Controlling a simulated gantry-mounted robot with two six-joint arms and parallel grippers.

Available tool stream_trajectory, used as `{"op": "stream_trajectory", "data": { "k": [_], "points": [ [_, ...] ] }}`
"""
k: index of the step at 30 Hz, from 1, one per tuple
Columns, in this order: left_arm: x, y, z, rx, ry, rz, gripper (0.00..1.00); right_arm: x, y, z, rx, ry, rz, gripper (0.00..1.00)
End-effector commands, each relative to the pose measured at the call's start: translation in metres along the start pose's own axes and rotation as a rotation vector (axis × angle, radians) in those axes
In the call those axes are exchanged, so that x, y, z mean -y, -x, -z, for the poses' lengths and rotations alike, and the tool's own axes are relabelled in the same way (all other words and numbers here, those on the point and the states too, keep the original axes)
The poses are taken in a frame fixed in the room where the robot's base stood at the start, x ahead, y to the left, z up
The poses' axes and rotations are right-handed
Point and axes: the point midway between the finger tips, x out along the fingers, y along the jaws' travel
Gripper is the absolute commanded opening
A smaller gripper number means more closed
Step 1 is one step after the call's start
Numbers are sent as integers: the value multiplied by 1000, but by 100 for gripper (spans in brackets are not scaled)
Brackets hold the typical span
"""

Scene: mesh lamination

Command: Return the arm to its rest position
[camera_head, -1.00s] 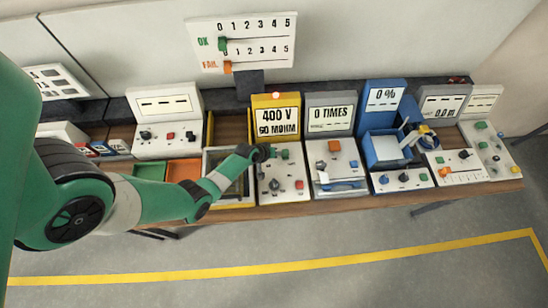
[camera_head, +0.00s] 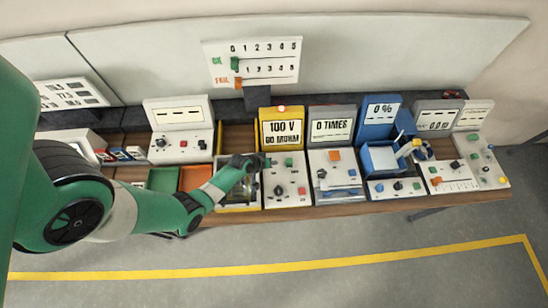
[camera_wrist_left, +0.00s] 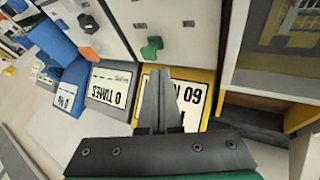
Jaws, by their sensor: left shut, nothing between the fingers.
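My left arm comes in from the left in the head view. My left gripper (camera_head: 257,161) is shut and empty, over the upper left edge of the yellow-topped tester (camera_head: 287,193). The tester's display (camera_head: 282,132) reads 100 V and 60 MOHM. In the left wrist view the shut fingers (camera_wrist_left: 158,72) point up the picture, in front of the yellow display frame (camera_wrist_left: 196,92). A green knob (camera_wrist_left: 152,48) shows just beyond the fingertips, and I cannot tell whether they touch it. My right gripper is not in view.
A glass-topped tray (camera_head: 239,195) lies beside the tester, partly under my forearm. Green (camera_head: 163,179) and orange (camera_head: 196,177) bins stand further left. A grey unit reading 0 TIMES (camera_head: 331,130) and a blue unit (camera_head: 381,118) stand right. Open floor (camera_head: 330,245) lies in front.

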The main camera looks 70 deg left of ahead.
Motion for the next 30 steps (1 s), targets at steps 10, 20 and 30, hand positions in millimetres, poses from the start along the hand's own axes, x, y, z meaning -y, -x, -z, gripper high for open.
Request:
{"op": "stream_trajectory", "data": {
  "k": [10, 20, 30],
  "points": [
    [-2, 7, 0, 0, -3, -1, 0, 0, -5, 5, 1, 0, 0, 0],
    [-2, 7, 0, 1, -3, -1, 0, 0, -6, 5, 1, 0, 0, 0],
    [-131, 14, 38, -68, -164, -187, 0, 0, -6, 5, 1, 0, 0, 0]
  ]
}}
